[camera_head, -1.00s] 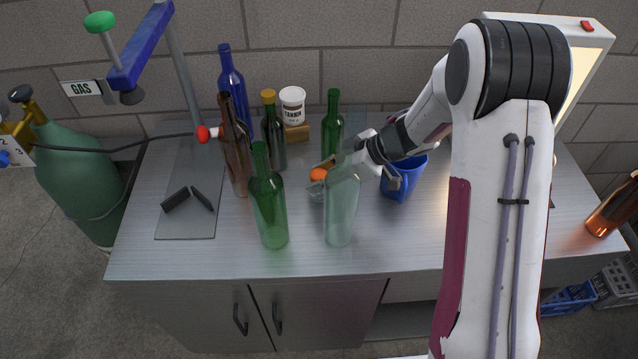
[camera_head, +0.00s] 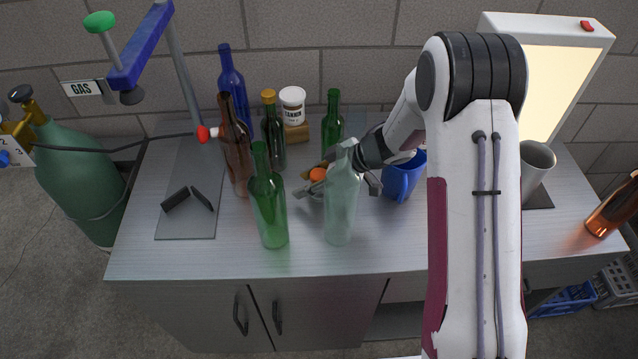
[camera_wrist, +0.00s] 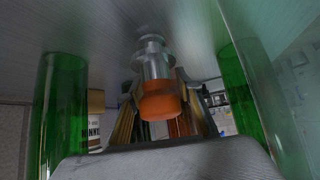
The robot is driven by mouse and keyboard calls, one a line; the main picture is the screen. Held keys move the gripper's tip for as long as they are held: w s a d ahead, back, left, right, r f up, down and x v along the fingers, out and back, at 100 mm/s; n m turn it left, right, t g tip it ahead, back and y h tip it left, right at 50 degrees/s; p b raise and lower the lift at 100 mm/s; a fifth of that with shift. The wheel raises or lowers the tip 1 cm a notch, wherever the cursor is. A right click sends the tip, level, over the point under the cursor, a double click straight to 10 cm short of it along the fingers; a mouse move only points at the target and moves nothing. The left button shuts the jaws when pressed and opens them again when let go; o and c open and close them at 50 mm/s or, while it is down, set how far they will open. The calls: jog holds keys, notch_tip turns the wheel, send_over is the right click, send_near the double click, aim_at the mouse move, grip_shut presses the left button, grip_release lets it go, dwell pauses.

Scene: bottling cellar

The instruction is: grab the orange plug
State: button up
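The orange plug (camera_head: 317,174), a stopper with an orange cap and a stepped metal stem, is on the steel bench among the bottles. In the wrist view the plug (camera_wrist: 160,102) is central, its cap toward me. My gripper (camera_head: 315,177) reaches in from the right, behind the clear bottle, with a finger on either side of the plug. In the wrist view the fingers flank the cap and look apart; I see no clear grip on it. The clear bottle partly hides my gripper in the head view.
The clear bottle (camera_head: 340,215) and a green bottle (camera_head: 269,215) stand in front. Another green bottle (camera_head: 333,125) stands behind, and a blue mug (camera_head: 403,178) is close on the right. Brown (camera_head: 236,150) and dark (camera_head: 273,140) bottles stand left. The front bench edge is clear.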

grip_shut()
jog(key=shift+r, duration=0.2)
dwell(0.4)
notch_tip(320, 180, up, 18)
jog(key=shift+f, duration=0.15)
dwell(0.6)
dwell(0.5)
